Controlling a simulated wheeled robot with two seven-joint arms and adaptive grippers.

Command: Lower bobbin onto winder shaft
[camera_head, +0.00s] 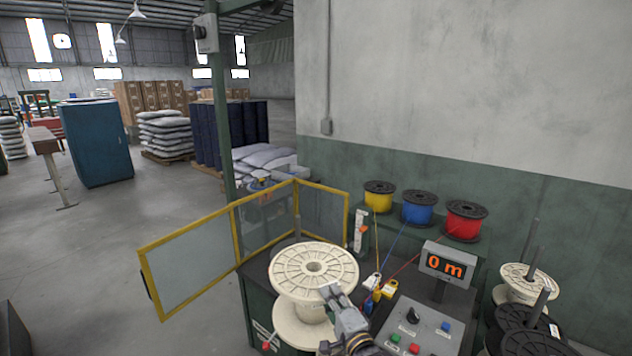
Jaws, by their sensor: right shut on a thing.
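A cream bobbin (300,262) with a ribbed round top flange and a centre hole is upright over the near left part of the winder bench. My right gripper (329,292) comes in from below and is shut on the bobbin at the near right edge of its top flange. A thin upright post (297,227) shows just behind the bobbin; I cannot tell whether it is the winder shaft. The bobbin hides the bench under it, so I cannot tell whether its lower flange touches anything. My left gripper is not in view.
A yellow-framed clear guard (190,233) stands open to the left. Yellow (379,197), blue (418,208) and red (465,220) spools sit behind, their wires running forward.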

